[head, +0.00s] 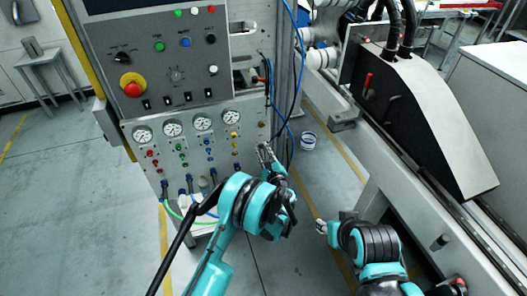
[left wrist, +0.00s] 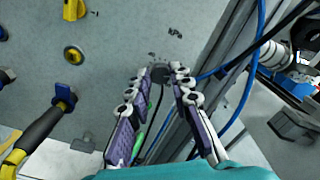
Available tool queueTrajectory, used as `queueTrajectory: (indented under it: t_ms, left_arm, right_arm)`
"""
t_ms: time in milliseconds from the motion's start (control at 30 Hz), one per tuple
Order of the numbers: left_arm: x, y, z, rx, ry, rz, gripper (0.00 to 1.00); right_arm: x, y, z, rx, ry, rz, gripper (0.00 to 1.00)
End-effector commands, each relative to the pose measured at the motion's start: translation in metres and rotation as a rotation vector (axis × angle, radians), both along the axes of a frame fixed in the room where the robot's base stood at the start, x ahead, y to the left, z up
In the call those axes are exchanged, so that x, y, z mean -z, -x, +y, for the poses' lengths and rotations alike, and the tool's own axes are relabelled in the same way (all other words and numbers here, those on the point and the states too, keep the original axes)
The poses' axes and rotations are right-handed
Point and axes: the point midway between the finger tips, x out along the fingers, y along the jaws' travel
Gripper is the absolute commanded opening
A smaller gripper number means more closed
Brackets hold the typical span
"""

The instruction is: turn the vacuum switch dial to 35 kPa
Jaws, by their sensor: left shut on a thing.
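In the left wrist view the vacuum switch dial (left wrist: 160,74) is a small dark round knob on the grey panel, below printed "kPa" lettering (left wrist: 175,32). My left gripper (left wrist: 161,77) has its two fingers on either side of the dial, shut on it. The dial's pointer and scale marks are too small or hidden to read. In the head view my left gripper (head: 263,149) is at the lower right edge of the panel and covers the dial. My right gripper (head: 321,227) is low at the right, away from the panel; its finger opening is unclear.
The panel (head: 150,185) carries several round gauges (head: 172,128), coloured knobs and a red emergency button (head: 132,88). Hoses hang below. A metal post and blue cable (left wrist: 245,70) run close to the right of the dial.

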Motion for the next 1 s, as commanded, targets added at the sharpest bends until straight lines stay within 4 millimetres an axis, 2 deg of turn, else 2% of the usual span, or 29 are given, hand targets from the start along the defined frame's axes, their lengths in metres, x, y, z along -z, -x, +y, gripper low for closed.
queueTrajectory:
  t_ms: [1000]
  left_arm:
    - [0.0022,0.0002,0.0011,0.000,0.917,-0.298,0.00]
  right_arm:
    - [0.0001,0.0001,0.0000,0.000,0.000,0.000,0.40]
